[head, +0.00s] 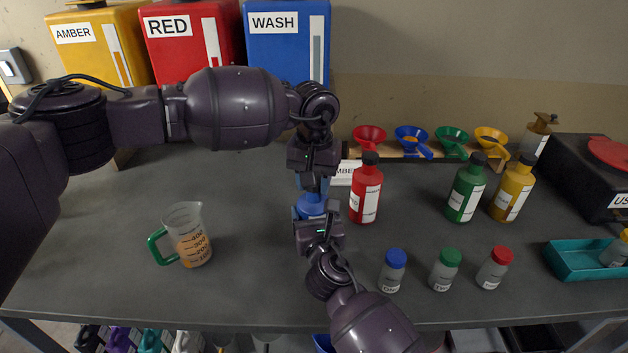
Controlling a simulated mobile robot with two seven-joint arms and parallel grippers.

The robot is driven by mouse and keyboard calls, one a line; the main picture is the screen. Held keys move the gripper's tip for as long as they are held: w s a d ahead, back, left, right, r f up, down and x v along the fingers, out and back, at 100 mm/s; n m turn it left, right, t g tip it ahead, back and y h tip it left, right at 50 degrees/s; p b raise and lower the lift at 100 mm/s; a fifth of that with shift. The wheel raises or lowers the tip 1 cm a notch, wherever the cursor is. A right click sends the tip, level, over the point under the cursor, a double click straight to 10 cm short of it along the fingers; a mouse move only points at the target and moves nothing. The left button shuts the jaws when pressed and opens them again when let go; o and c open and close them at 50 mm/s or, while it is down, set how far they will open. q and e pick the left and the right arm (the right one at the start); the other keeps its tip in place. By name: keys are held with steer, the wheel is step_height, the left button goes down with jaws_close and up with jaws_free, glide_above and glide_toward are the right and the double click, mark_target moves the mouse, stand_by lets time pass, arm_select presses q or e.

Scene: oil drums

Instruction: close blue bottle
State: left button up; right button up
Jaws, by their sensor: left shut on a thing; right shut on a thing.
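The blue bottle (310,206) is at the middle of the table, mostly hidden between my two grippers. Only its blue shoulder shows clearly. My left gripper (312,186) comes down from above and is shut at the bottle's top, where the cap would be. The cap itself is hidden by the fingers, so I cannot tell whether it is seated on the neck. My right gripper (312,214) reaches up from the front and is shut around the bottle's body.
Right of the grippers stand red (366,192), green (466,192) and yellow (512,190) bottles. Small jars (393,272) stand in front of them. A measuring jug (188,236) is at left. Funnels (411,138) sit on a rack behind. A teal tray (574,274) is at right.

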arm_select(q)
steer(key=m, duration=0.5)
steer(key=shift+m, duration=0.4)
steer(key=o, duration=0.9)
steer(key=shift+r, duration=2.25)
steer(key=shift+c, duration=0.4)
